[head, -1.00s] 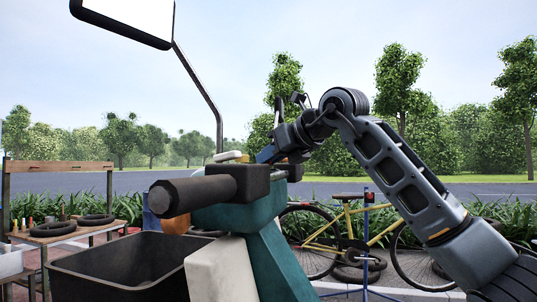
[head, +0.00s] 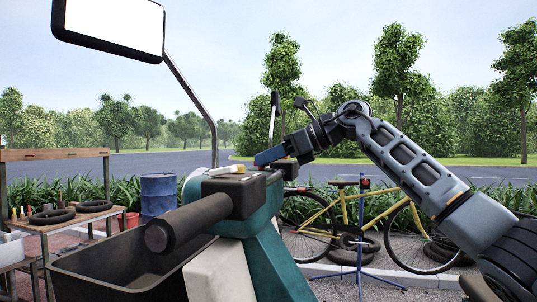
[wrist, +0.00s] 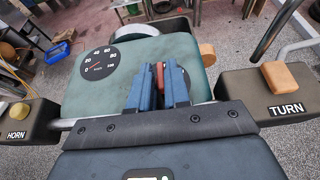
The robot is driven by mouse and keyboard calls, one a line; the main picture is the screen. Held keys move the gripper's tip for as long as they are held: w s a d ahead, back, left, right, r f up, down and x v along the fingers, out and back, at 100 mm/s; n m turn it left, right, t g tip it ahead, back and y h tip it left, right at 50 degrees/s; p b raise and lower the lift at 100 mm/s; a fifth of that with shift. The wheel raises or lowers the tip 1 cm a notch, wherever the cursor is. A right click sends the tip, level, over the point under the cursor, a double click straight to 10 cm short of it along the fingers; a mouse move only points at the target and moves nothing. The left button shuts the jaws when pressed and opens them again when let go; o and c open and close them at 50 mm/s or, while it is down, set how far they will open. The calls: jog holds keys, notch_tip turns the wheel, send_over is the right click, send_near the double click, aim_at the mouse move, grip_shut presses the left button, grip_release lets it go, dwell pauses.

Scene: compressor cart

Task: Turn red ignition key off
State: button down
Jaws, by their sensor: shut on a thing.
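The red ignition key (wrist: 160,72) shows as a thin red piece between the two blue fingertips in the wrist view. My gripper (wrist: 159,84) is shut on it, over the teal dash panel (wrist: 85,88). The fingers hide most of the key and its slot, so its turn angle cannot be told. In the head view my gripper (head: 268,156) reaches in from the right to the top of the teal dash (head: 262,222); the key is hidden there.
A round speedometer (wrist: 98,65) is left of the fingers, and an orange knob (wrist: 207,53) right. HORN (wrist: 28,122) and TURN (wrist: 266,97) boxes flank the panel. The dark handlebar grip (head: 185,222) and mirror (head: 110,28) stick out left. A yellow bicycle (head: 335,212) stands behind.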

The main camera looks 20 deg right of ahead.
dwell(0.3)
jog(key=c, duration=1.2)
grip_release()
jog(key=shift+c, duration=0.2)
jog(key=shift+d, duration=0.1)
jog(key=b+v, duration=0.1)
jog(key=v, duration=0.6)
jog(key=shift+s+d+r+b, duration=0.2)
jog(key=shift+b, duration=0.2)
